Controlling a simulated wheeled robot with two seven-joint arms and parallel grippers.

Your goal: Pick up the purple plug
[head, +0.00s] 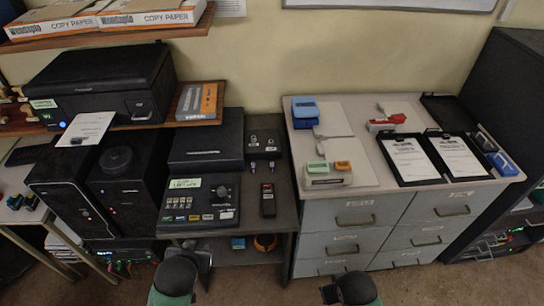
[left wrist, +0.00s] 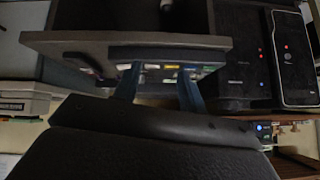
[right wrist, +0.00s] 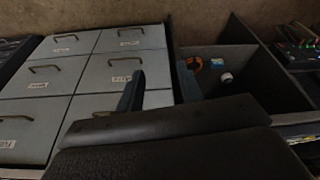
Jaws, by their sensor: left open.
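That row also shows in the left wrist view (left wrist: 165,68), too small to tell a plug from a label. My left gripper (head: 204,256) is open and empty just in front of the console's front edge; its two fingers point at the row in the left wrist view. My right gripper (head: 328,292) is open and empty in front of the grey drawers.
A black handset (head: 268,200) lies right of the console. A black box with two connectors (head: 263,144) stands behind it. Black computer towers (head: 70,197) stand left. The grey drawer cabinet (head: 357,217) at right bears trays and stationery. An orange coil (head: 265,242) lies on the shelf below the desk.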

